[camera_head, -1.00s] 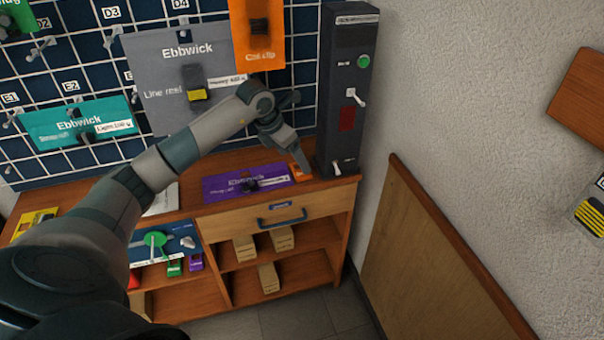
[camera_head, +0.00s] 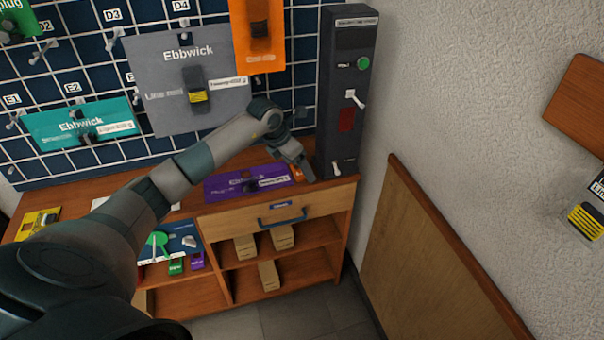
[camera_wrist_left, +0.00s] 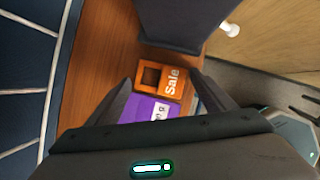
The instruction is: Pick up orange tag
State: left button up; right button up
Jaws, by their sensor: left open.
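The orange tag (camera_wrist_left: 173,88), lettered "Sale" and with a dark square at one end, lies on the wooden bench top between the purple card and the dark tower. In the head view only a sliver of the tag (camera_head: 297,174) shows beside my gripper. My left gripper (camera_head: 303,150) is open above the tag. In the left wrist view its two fingers (camera_wrist_left: 163,95) stand on either side of the tag, with nothing visibly held. My right gripper is not in view.
The purple card (camera_head: 235,184) lies left of the tag. The dark tower (camera_head: 346,90) with switches stands close by on the right. Pegboard cards, including a grey one (camera_head: 165,60) and an orange one (camera_head: 262,55), hang behind. A drawer (camera_head: 283,218) is below.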

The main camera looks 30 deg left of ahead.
aim_at(298, 171)
pick_arm(q)
jog(key=c, duration=0.7)
jog(key=shift+r, duration=0.1)
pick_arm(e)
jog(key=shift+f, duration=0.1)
pick_arm(q)
jog(key=shift+s+d+r+b, duration=0.25)
jog(key=shift+b, duration=0.1)
notch_tip(298, 171, up, 6)
jog(key=shift+r+b, duration=0.25)
jog(key=shift+b, duration=0.45)
jog(key=s+d+b, duration=0.1)
jog(key=s+d, duration=0.3)
jog(key=d, duration=0.1)
jog(key=s+d+b, duration=0.1)
jog(key=s+d, duration=0.3)
jog(key=s+d+b, duration=0.1)
jog(key=s+d, duration=0.3)
jog(key=d, duration=0.1)
jog(key=shift+s+d+f, duration=0.1)
jog(key=shift+s+d, duration=0.2)
jog(key=shift+d, duration=0.05)
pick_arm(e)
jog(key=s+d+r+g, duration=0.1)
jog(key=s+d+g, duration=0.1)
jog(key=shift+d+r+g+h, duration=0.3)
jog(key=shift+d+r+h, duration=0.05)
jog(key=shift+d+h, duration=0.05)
